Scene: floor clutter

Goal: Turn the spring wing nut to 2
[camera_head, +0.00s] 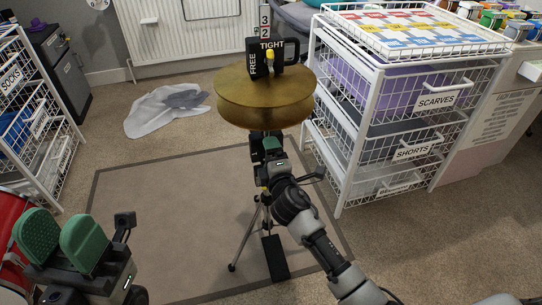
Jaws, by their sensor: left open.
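A hi-hat stand with a pair of brass cymbals (265,98) stands upright in the middle of the head view. Above the cymbals is a black clutch block (284,58) marked FREE and TIGHT, with a small yellow part (269,56) at its front. A scale plate (265,22) showing 3 and 2 rises behind it. I cannot make out the wing nut clearly. My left gripper (61,234), with green pads, is open and empty at the lower left, far from the stand. My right gripper (268,146) is just below the cymbals by the stand; its jaws are mostly hidden.
A white wire drawer rack (405,105) labelled SCARVES and SHORTS stands close on the right. Another wire rack (40,115) is at the left, with a red drum (14,232) below it. A cloth (170,107) lies on the floor. The grey mat (165,215) is largely clear.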

